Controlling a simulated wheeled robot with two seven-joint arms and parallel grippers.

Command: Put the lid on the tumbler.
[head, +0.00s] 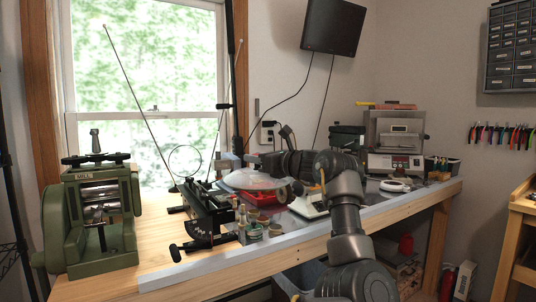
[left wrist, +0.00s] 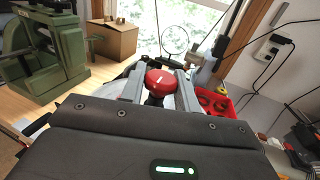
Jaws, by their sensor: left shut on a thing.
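My left gripper (head: 238,160) reaches in over the bench and is shut on a red-topped knob (left wrist: 158,80), seen between the two fingers in the left wrist view. Under the fingers in the head view is a pale, see-through domed lid (head: 243,179). The knob looks to be the lid's handle. The lid looks roughly level, above the crowded middle of the bench and beside a red bin (head: 262,198). I cannot clearly pick out the tumbler; my arm, the lid and clutter hide part of that area. My right gripper is not in view.
A green rolling mill (head: 92,215) stands at the left. A black device with long thin rods (head: 205,212) and small jars (head: 254,230) are near the lid. A white instrument (head: 394,162) stands at the back right. Bare wood shows on the bench (head: 157,243) at the left.

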